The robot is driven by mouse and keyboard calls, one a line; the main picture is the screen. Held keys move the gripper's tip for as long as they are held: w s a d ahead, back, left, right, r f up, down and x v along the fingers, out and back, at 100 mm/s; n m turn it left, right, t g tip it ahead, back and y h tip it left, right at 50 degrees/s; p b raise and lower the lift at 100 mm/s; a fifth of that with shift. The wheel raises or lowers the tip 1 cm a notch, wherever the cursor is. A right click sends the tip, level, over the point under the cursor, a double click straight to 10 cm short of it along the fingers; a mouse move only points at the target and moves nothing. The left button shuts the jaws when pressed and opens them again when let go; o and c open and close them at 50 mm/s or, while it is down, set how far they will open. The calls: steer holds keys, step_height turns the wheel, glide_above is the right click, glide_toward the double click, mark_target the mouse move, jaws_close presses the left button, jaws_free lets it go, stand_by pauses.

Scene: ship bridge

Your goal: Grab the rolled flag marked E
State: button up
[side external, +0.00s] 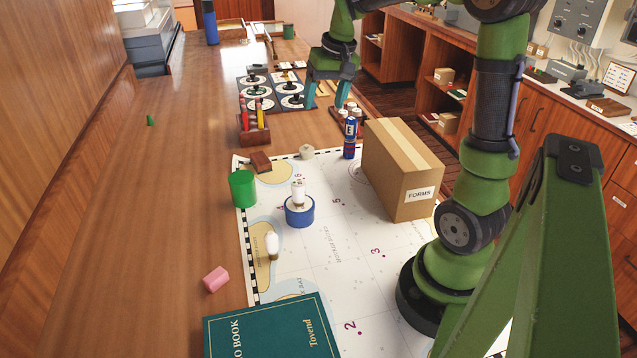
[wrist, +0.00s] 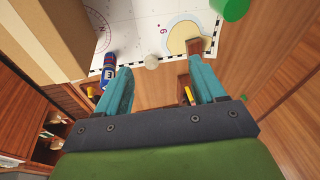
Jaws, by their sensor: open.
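The rolled flag marked E (side external: 350,138) is a blue roll with a white E label and some red. It stands upright at the far edge of the chart, beside the cardboard box. In the wrist view the flag (wrist: 108,72) is just left of the left finger, outside the jaws. My gripper (side external: 327,104) has teal fingers and is open and empty. It is beyond the flag in the side view, above the far part of the desk. The wrist view also shows its spread fingers (wrist: 161,68).
The FORMS box (side external: 400,170) stands close to the flag's right. A small rack of white-topped rolls (side external: 346,118) is just behind it. A pale knob-like object (side external: 306,152) and a wooden holder with coloured sticks (side external: 254,132) are to the left. The desk's left side is largely clear.

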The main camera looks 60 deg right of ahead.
steer(key=d+f+g, duration=0.1)
steer(key=d, duration=0.4)
steer(key=d+f, duration=0.1)
steer(key=d, duration=0.5)
steer(key=d+f+g, duration=0.1)
steer(key=d, duration=0.4)
steer(key=shift+w+d+f+g, duration=0.15)
steer(key=shift+w+d+g, duration=0.15)
steer(key=shift+w, duration=0.1)
step_height(320, 180, up, 2)
steer(key=d, duration=0.1)
steer(key=n, duration=0.1)
glide_toward(350, 131)
steer(key=f, duration=0.1)
steer(key=d+f, duration=0.1)
steer(key=f, duration=0.1)
steer(key=w+d+f, duration=0.1)
steer(key=f, duration=0.1)
steer(key=shift+f, duration=0.1)
steer(key=shift+d+f, duration=0.15)
steer(key=shift+f, duration=2.95)
steer(key=shift+w, duration=0.1)
steer(key=c, duration=1.1)
